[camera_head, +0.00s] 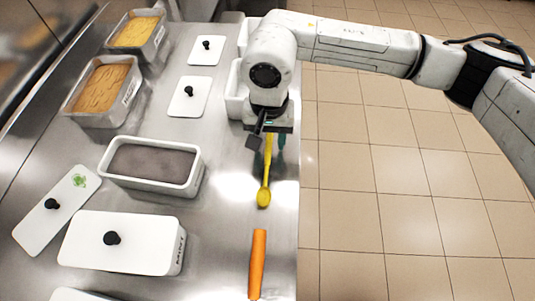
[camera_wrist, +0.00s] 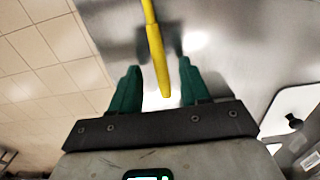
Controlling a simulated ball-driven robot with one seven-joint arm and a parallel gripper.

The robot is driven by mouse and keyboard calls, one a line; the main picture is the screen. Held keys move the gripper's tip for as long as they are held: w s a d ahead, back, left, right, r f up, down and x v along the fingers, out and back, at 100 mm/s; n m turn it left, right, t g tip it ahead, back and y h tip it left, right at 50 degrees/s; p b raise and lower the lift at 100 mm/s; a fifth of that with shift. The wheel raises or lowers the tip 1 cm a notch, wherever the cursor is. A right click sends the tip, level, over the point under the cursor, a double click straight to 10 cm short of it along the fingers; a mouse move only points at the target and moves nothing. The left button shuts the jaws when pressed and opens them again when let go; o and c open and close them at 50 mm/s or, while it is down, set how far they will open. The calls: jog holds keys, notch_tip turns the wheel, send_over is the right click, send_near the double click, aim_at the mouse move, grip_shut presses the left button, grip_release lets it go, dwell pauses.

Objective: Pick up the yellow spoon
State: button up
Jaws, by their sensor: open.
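The yellow spoon (camera_head: 265,180) lies lengthwise on the steel counter near its right edge, its bowl towards the front. Its far handle end is partly hidden under my gripper (camera_head: 269,143) in the head view. In the wrist view the yellow spoon (camera_wrist: 158,48) comes down from the top, with its handle end between the two green fingers of my gripper (camera_wrist: 157,88). The fingers are apart, with a gap on both sides of the handle. I cannot tell how far above the counter they are.
An orange object (camera_head: 257,265) lies in front of the spoon. Left are a brown-filled tub (camera_head: 190,187), a lidded tub (camera_head: 150,245), loose white lids (camera_head: 189,97) and two tubs of yellow-orange food (camera_head: 128,119). White containers (camera_head: 235,92) stand beside my arm. Tiled floor lies right of the counter.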

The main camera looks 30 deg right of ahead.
jog(key=shift+f, duration=0.7)
jog(key=shift+c, duration=0.3)
grip_shut()
